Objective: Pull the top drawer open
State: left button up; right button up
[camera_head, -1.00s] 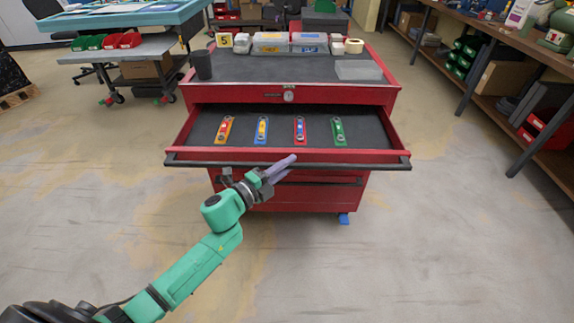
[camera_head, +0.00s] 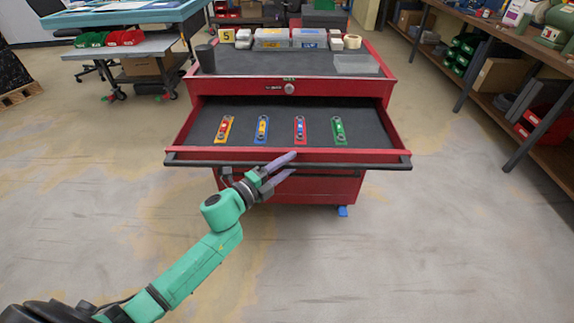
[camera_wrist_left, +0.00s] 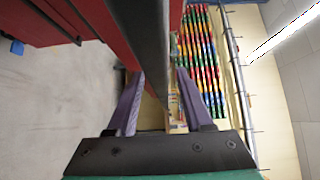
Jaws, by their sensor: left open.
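The top drawer (camera_head: 365,156) of the red tool cart stands pulled well out toward me. Its dark handle bar (camera_head: 370,165) runs along the front edge; it also shows in the left wrist view (camera_wrist_left: 148,45). My left gripper (camera_head: 285,167) is at the middle of this bar. In the left wrist view, my left gripper (camera_wrist_left: 160,95) has its purple fingers apart, one on each side of the bar. I cannot tell whether either finger touches it. My right gripper is not in view.
Several coloured socket holders, including a green one (camera_head: 338,131), lie in the drawer. The cart top (camera_head: 300,68) bears a black cup (camera_head: 205,59) and clear boxes (camera_head: 272,38). A workbench (camera_head: 500,40) stands at right. The floor around the cart is open.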

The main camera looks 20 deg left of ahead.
pick_arm(q)
jog(key=shift+s, duration=0.1)
jog(key=b+v, duration=0.1)
jog(key=v, duration=1.3)
jog(key=shift+s, duration=0.2)
jog(key=shift+a+f, duration=0.1)
jog(key=shift+a, duration=0.05)
